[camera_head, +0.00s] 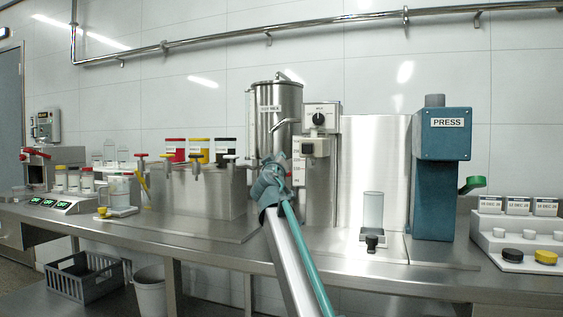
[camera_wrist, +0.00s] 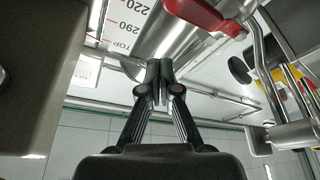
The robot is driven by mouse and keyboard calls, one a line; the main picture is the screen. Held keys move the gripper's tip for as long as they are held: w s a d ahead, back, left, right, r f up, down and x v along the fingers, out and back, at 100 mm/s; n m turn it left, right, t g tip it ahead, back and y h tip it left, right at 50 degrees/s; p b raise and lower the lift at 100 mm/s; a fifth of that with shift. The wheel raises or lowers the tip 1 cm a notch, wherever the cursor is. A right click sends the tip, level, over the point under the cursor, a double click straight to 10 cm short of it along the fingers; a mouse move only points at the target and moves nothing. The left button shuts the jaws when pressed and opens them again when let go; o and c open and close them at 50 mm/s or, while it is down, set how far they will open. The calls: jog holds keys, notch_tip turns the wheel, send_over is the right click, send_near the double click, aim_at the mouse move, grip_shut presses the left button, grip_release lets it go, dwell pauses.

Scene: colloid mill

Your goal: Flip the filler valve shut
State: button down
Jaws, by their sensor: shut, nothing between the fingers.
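A red lever (camera_wrist: 205,14), which looks like the filler valve's handle, lies across the top of the wrist view. It is on a metal body whose top is cut off by the frame. My gripper (camera_wrist: 160,70) is shut and empty, with its fingertips together below and left of the red lever, apart from it in the picture. The scale also shows in the wrist view (camera_wrist: 120,22). My arm hides the valve in the head view.
A control box with a knob (camera_head: 320,117) stands right of the hopper. Farther right are a clear cylinder (camera_head: 373,211) and the blue press (camera_head: 443,175). Left is a steel block (camera_head: 205,190) with several coloured containers behind it. Bent metal pipes (camera_wrist: 262,70) crowd the wrist view's right side.

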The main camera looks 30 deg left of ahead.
jog(key=s+f+p, duration=0.1)
jog(key=s+f, duration=0.2)
jog(key=s, duration=0.5)
jog(key=shift+d+p, duration=0.35)
jog(key=shift+d, duration=0.1)
jog(key=shift+a, duration=0.1)
